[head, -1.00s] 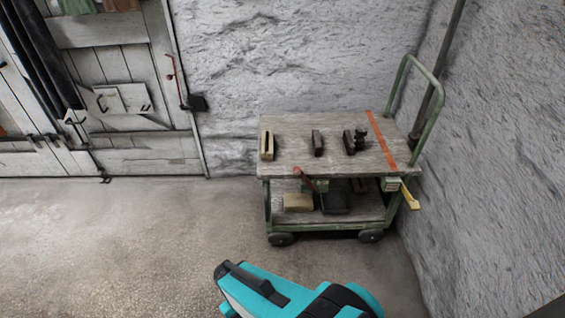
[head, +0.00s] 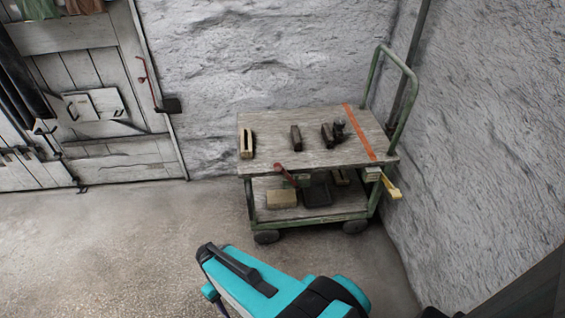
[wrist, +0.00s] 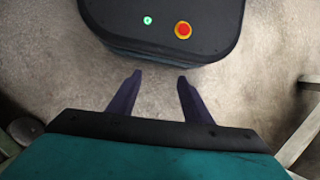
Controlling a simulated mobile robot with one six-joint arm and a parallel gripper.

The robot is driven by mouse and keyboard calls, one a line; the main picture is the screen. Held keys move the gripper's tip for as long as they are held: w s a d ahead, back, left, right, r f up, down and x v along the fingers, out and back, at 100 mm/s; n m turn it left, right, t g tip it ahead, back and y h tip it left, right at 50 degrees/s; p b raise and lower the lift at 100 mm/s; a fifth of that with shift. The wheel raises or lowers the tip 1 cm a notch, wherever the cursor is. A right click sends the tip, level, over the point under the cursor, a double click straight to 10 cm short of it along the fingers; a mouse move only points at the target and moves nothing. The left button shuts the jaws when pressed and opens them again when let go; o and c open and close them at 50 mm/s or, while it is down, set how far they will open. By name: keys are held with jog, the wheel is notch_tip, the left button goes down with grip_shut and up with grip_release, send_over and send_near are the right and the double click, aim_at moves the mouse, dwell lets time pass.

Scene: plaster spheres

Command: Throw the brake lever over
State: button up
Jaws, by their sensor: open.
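A green-framed cart (head: 300,158) with a wooden top stands against the wall in the head view. A lever with a red end (head: 281,168) sticks out at its front edge. A yellow lever (head: 391,189) hangs at its front right corner. I cannot tell which of the two is the brake lever. My gripper (wrist: 158,76) shows in the wrist view with its two dark fingers apart and nothing between them. In the head view my teal arm is low in front of the cart, apart from it; the fingers are not visible there.
A tan box (head: 281,199) and a dark tray (head: 317,195) sit on the lower shelf. Rough walls close in behind and right. Floor (head: 130,240) is clear at left.

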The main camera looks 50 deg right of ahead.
jog(key=w+d+r+n+t+y, duration=0.2)
jog(key=w+d+r, duration=0.4)
jog(key=w+d, duration=0.4)
notch_tip(320, 180, up, 34)
jog(key=n+t+b, duration=0.2)
jog(key=n+t, duration=0.4)
jog(key=n, duration=0.1)
send_over(280, 164)
jog(key=s+d, duration=0.4)
jog(key=shift+w+d+y, duration=0.1)
jog(key=shift+d+y, duration=0.1)
jog(key=shift+y, duration=0.1)
jog(key=shift+p+x, duration=0.35)
jog(key=shift+x, duration=6.55)
